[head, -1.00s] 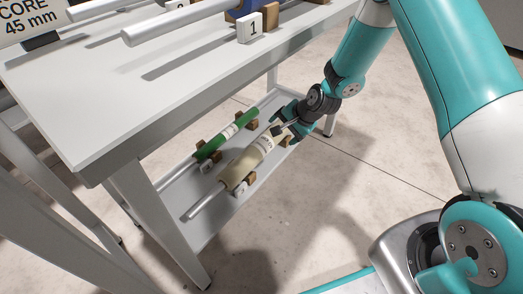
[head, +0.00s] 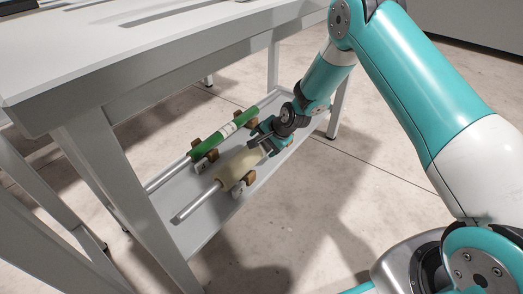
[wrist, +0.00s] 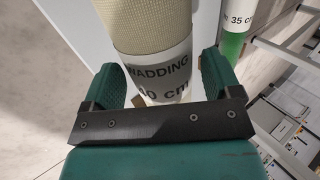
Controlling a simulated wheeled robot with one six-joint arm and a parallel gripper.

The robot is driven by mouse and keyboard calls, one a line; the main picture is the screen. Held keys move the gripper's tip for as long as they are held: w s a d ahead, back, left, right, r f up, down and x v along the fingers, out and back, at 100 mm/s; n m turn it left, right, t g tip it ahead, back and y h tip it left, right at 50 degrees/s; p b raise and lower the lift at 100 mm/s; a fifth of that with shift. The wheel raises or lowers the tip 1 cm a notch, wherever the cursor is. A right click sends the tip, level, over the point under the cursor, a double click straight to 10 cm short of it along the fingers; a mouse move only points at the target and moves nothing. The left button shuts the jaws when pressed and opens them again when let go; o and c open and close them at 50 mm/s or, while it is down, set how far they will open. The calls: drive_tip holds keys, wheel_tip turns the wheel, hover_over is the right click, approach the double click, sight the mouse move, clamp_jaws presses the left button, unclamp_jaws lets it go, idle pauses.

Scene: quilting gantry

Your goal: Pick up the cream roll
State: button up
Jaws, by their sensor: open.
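The cream roll (head: 240,166) lies on wooden cradles on the lower shelf (head: 205,222) of the table, with a metal core sticking out at its near end. In the wrist view the cream roll (wrist: 147,25) carries a white label reading "WADDING" and part of a "cm" figure. My gripper (head: 264,140) is at the far part of the roll. In the wrist view my gripper (wrist: 168,82) is open, with one finger on each side of the labelled part. Whether the fingers touch the roll cannot be told.
A green roll (head: 212,139) with a white label lies beside the cream roll on the same shelf, to its left. The tabletop (head: 120,62) overhangs above, and a table leg (head: 125,190) stands at the near end. The floor on the right is open.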

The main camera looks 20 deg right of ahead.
drive_tip(key=b+x, duration=0.1)
drive_tip(key=x, duration=0.2)
drive_tip(key=shift+f+b, duration=0.2)
drive_tip(key=shift+b, duration=0.2)
drive_tip(key=shift+r, duration=0.15)
drive_tip(key=c, duration=1)
drive_tip(key=shift+r, duration=0.1)
